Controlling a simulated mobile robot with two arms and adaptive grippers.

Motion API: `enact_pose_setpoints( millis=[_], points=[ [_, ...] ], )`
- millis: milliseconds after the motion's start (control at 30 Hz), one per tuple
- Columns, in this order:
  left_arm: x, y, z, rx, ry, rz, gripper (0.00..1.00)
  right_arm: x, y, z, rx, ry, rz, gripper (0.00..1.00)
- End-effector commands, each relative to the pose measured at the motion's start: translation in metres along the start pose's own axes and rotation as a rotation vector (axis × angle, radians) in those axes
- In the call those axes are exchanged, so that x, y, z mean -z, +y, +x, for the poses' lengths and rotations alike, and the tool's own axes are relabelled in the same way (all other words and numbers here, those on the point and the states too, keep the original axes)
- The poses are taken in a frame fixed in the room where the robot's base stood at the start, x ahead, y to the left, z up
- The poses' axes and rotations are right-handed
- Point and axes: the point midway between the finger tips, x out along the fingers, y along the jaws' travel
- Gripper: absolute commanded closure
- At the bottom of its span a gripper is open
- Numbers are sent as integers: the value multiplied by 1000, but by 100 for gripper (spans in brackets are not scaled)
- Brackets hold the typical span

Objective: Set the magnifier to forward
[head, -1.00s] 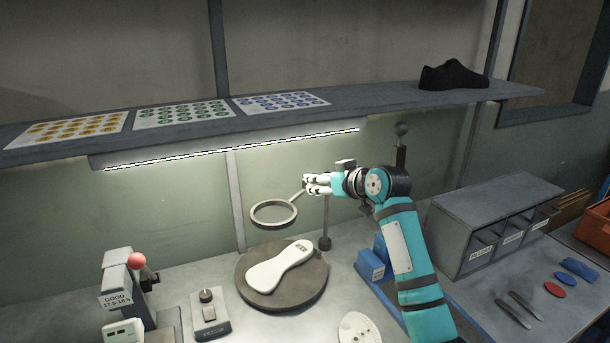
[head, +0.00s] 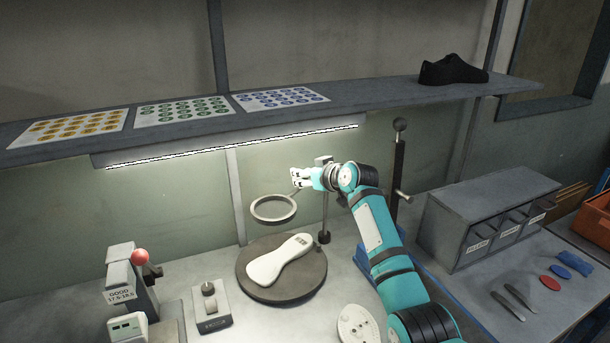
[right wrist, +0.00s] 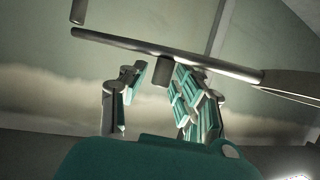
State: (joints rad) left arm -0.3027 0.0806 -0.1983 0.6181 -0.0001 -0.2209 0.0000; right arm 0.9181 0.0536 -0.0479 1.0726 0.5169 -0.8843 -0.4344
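The magnifier is a grey ring (head: 273,208) held level above the turntable (head: 310,283), on an upright post (head: 325,215) to its right. My right gripper (head: 298,178) is at the ring's upper right, by the short arm between ring and post, and partly hides it. In the right wrist view, my right gripper (right wrist: 155,98) has its fingers apart. A dark bar (right wrist: 125,43) of the magnifier crosses beyond the fingertips, and a short peg (right wrist: 162,72) shows between them. I cannot tell whether the fingers touch it. My left gripper is not in view.
A white sole (head: 280,259) lies on the turntable. A lever stand with a red knob (head: 140,257) and a small control box (head: 211,310) stand left. A tall lever (head: 398,170) stands behind my right arm. A drawer box (head: 490,215) is right; the shelf (head: 370,112) runs above.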

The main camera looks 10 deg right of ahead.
Motion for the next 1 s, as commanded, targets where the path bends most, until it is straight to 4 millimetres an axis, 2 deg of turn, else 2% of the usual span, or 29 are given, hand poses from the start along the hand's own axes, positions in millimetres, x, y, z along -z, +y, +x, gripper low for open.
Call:
enact_pose_setpoints(
  millis=[33, 200, 733, 1000],
  points=[
    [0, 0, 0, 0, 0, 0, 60, 0, 0, 0, 0, 0, 0, 78],
    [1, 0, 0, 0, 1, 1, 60, 0, 0, 0, 0, 0, 0, 100],
    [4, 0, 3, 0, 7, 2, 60, -2, 2, -1, 6, 0, -7, 100],
    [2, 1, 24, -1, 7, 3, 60, -9, 10, -11, 101, 1, -49, 100]
  ],
)
